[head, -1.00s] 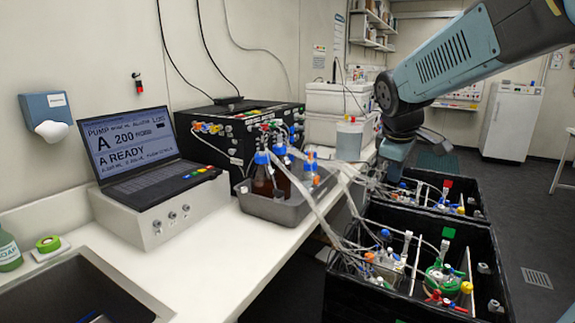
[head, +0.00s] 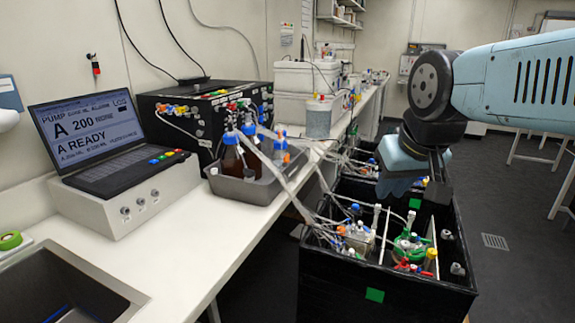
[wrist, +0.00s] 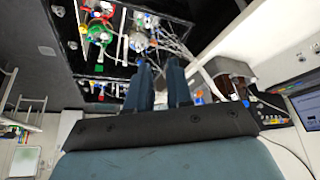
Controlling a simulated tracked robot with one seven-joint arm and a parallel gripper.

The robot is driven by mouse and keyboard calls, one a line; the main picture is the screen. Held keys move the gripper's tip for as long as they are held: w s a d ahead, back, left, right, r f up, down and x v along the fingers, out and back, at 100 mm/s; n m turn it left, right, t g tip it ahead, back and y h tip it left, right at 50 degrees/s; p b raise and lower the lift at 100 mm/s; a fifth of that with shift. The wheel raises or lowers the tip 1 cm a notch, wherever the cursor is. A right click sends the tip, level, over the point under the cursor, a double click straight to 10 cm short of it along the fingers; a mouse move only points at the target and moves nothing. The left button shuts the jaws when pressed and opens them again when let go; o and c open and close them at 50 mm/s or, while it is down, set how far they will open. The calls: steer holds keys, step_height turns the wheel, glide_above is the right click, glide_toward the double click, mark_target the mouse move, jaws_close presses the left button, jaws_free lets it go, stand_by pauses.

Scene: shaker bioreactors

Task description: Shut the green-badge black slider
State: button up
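The black slider is an open black box in the head view, with a green badge (head: 374,295) on its near outer wall (head: 330,277). Another green patch (head: 415,203) shows at its far side. Inside are a vessel with a green lid (head: 410,246), a metal-looking vessel (head: 358,238), tubing and coloured caps.
A second black box (head: 350,185) stands behind, partly hidden by my arm. Tubes run from the boxes to bottles in a grey tray (head: 245,190) on the white bench (head: 200,240). A laptop (head: 100,145) stands at left.

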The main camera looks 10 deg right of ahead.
steer(key=o, duration=0.4)
steer(key=w+r+n, duration=0.1)
steer(key=w, duration=0.3)
steer(key=w+r+n+g, duration=0.1)
steer(key=w+r, duration=0.1)
steer(key=w, duration=0.3)
steer(key=w+r, duration=0.1)
steer(key=w, duration=0.3)
steer(key=shift+w+d+r+n, duration=0.2)
steer(key=shift+w+r+n, duration=0.1)
steer(key=shift+w+n, duration=0.1)
steer(key=shift+o, duration=0.2)
steer(key=w+d+f+n+g, duration=0.1)
steer(key=w+f+n+g, duration=0.3)
steer(key=w, duration=1.2)
steer(key=w+d+f+n+t, duration=0.15)
steer(key=w+f, duration=0.45)
steer(key=w, duration=0.9)
steer(key=w+d+f+n+g, duration=0.15)
steer(key=w+f+n, duration=0.25)
steer(key=w+f, duration=1.05)
steer(key=shift+m+g, duration=0.25)
steer(key=shift+g, duration=0.05)
steer(key=f, duration=1)
steer(key=s+f, duration=0.1)
steer(key=f, duration=0.4)
steer(key=shift+s+f, duration=0.1)
steer(key=shift+f, duration=0.1)
jaws_close()
